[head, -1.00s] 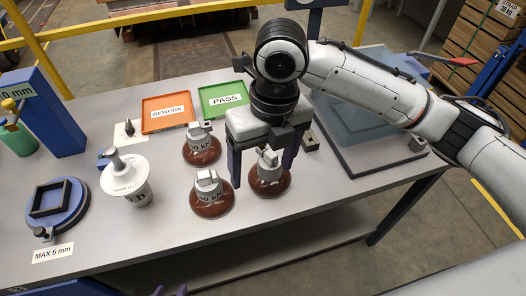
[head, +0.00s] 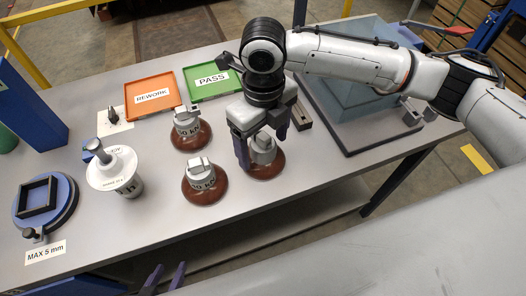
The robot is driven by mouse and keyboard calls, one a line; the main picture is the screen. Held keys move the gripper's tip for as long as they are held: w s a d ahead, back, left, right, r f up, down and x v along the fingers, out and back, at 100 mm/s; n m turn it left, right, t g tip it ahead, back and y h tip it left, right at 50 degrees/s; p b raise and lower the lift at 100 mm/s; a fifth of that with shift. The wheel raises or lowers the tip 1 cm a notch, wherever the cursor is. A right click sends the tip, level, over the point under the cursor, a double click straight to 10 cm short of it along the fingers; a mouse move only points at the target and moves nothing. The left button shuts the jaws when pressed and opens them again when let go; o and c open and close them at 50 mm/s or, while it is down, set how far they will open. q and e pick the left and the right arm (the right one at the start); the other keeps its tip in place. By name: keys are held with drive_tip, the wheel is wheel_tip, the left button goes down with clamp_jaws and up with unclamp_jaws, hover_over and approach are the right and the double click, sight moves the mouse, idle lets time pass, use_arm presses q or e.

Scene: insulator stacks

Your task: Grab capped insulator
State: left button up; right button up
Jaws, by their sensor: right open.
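Three capped insulators with brown discs and grey metal caps stand on the table: a back one (head: 191,136), a front one (head: 204,188) and a right one (head: 266,167). My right gripper (head: 263,152) points down over the right insulator. Its dark fingers are open, one on either side of the cap. It partly hides the cap, and I cannot tell whether the fingers touch it. My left gripper (head: 164,277) shows only its fingertips at the bottom edge, apart and empty, in front of the table.
An orange REWORK tray (head: 140,107) and a green PASS tray (head: 198,96) lie at the back. A white gauge (head: 113,172) and a blue round fixture (head: 62,213) stand left. A translucent block on a dark base (head: 350,150) is at right. The front middle of the table (head: 150,235) is clear.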

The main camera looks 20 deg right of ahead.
drive_tip(key=shift+f, duration=0.6)
clamp_jaws()
drive_tip(key=shift+r, duration=0.1)
